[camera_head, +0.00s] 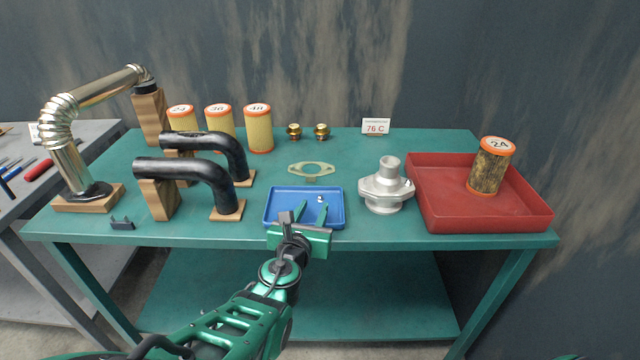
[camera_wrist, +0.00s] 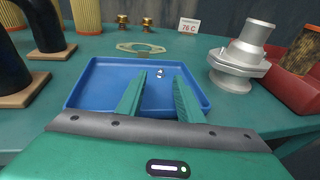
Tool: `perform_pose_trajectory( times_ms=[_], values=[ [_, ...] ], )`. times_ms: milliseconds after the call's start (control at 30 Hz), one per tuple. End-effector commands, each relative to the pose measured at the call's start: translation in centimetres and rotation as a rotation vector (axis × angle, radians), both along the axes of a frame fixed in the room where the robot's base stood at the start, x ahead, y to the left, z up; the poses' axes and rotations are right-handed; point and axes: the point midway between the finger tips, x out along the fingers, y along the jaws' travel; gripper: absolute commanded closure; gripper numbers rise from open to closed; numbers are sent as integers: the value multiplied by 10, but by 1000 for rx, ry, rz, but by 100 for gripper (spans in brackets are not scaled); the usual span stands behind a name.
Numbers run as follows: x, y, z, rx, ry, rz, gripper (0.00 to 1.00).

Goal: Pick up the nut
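The nut (camera_head: 320,199) is a small silvery piece inside the blue tray (camera_head: 270,216), towards its right half. In the wrist view the nut (camera_wrist: 160,73) lies on the tray floor, beyond the fingers and seen between them. My gripper (camera_head: 310,212) is above the front part of the tray, with its fingers pointing away from me. In the wrist view my gripper (camera_wrist: 160,90) has its two green fingers apart with nothing between them. The front wall of the tray is partly hidden by my gripper.
A tan gasket (camera_head: 312,170) lies behind the tray. A grey metal housing (camera_head: 386,188) stands close to its right, then a red tray (camera_head: 440,215) holding a dirty filter (camera_head: 490,168). Black hoses (camera_head: 190,170) on wooden blocks stand left. Brass fittings (camera_head: 321,131) stand at the back.

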Motion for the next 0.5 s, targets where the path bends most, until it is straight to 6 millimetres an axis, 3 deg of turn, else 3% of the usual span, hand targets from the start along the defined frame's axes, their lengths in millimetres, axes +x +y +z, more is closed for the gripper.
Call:
perform_pose_trajectory(
  times_ms=[233, 500],
  values=[
    [12, -4, -2, -2, -2, -1, 67],
    [46, -13, -9, 0, -1, -1, 67]
  ],
)
